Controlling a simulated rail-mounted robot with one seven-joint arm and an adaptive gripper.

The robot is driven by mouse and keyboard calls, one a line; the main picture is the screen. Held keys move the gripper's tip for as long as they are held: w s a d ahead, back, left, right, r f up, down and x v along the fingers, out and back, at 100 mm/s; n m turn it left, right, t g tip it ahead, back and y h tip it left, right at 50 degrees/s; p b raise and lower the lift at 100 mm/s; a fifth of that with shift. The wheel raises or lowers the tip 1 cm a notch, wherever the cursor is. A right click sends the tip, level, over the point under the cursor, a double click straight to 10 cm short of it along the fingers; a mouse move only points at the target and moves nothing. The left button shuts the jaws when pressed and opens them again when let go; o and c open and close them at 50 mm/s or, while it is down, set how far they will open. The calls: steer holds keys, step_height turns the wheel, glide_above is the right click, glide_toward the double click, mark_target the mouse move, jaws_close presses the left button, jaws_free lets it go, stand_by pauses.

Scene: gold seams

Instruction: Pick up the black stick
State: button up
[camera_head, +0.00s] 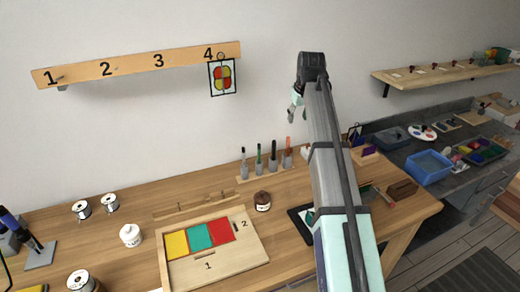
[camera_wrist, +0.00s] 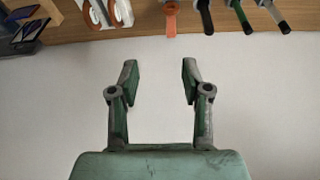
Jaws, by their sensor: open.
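A black stick (camera_head: 273,152) stands upright in a small wooden rack (camera_head: 262,175) at the back of the workbench, between a green stick (camera_head: 258,155) and a red-orange stick (camera_head: 288,148). Another dark stick (camera_head: 243,158) stands at the rack's left end. In the wrist view the black stick (camera_wrist: 206,16) shows at the top edge beside the orange one (camera_wrist: 171,20). My gripper (camera_wrist: 157,80) is open, with nothing between its fingers. In the head view my gripper (camera_head: 296,102) is raised well above and apart from the sticks, near the wall.
A wooden board with yellow, teal and red squares (camera_head: 255,252) lies in front of the rack, near a dark jar (camera_head: 262,201). A numbered wall rail (camera_head: 135,65) holds a hanging coloured panel (camera_head: 222,78). A blue bin (camera_head: 428,167) stands at right.

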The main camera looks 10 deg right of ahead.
steer(key=g, duration=0.1)
glide_toward(273, 145)
steer(key=shift+n+y, duration=0.3)
steer(key=shift+n, duration=0.1)
steer(key=shift+w+d+p+x, duration=0.15)
steer(key=shift+p+x, duration=0.75)
steer(key=shift+x, duration=1.05)
steer(key=shift+w+d+p+x, duration=0.15)
steer(key=shift+p+x, duration=0.8)
steer(key=shift+x, duration=1)
steer(key=shift+w+d+p+x, duration=0.15)
steer(key=shift+p+x, duration=0.75)
steer(key=shift+x, duration=1.05)
steer(key=shift+r, duration=0.1)
jaws_close()
